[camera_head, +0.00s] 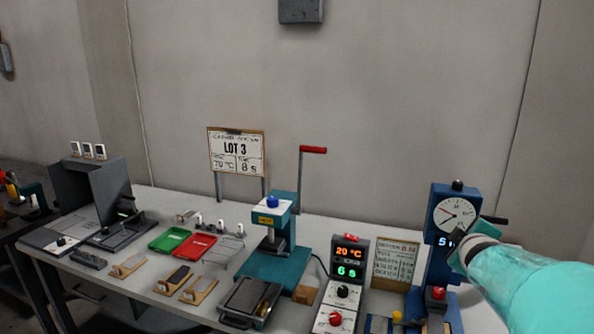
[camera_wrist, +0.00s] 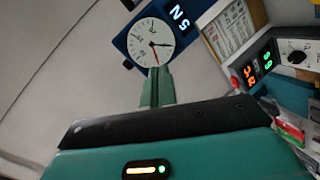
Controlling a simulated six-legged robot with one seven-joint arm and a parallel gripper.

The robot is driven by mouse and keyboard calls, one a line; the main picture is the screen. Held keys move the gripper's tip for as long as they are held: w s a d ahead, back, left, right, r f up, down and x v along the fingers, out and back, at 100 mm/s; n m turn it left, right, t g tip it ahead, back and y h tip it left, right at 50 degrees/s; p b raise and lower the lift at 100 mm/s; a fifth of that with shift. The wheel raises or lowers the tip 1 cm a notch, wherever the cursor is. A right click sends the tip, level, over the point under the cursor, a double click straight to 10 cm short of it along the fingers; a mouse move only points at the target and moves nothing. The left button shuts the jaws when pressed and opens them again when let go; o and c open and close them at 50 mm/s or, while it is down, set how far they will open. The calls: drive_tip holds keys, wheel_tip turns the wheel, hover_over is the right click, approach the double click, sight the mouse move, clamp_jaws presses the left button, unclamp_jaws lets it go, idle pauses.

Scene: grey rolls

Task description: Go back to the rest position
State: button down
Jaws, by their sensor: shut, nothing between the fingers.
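My gripper (camera_head: 458,247) is at the right of the head view, at the end of my teal arm, in front of the blue gauge stand (camera_head: 440,262). In the wrist view my gripper (camera_wrist: 157,85) shows its teal fingers together, with nothing between them. The fingertips point at the lower edge of the round white dial (camera_wrist: 150,42). I cannot tell whether they touch the stand. My arm hides part of the stand's right side and part of its display, which reads "5 N" in the wrist view.
A controller (camera_head: 345,275) showing 20 °C and 68 stands left of the gauge. Further left are a teal press (camera_head: 272,225), red (camera_head: 195,247) and green (camera_head: 170,239) trays, and wooden holders (camera_head: 198,291).

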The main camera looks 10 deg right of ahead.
drive_tip(key=s+a+f+m+g+y, duration=0.1)
drive_tip(key=s+a+m+y, duration=0.1)
drive_tip(key=a, duration=0.7)
drive_tip(key=s+a+f+m+g+y, duration=0.1)
drive_tip(key=s+a+m, duration=0.15)
drive_tip(key=a, duration=0.55)
drive_tip(key=s+a+f+m+g+y, duration=0.1)
drive_tip(key=s+a+f+g+y, duration=0.1)
drive_tip(key=s+a, duration=0.5)
drive_tip(key=s+a+f+g+y, duration=0.2)
drive_tip(key=s+a+f, duration=0.1)
drive_tip(key=s+a, duration=0.4)
drive_tip(key=a, duration=0.2)
drive_tip(key=shift+a+m+y, duration=0.35)
drive_tip(key=shift+a+y, duration=0.05)
drive_tip(key=c, duration=2.1)
unclamp_jaws()
drive_tip(key=shift+f, duration=0.1)
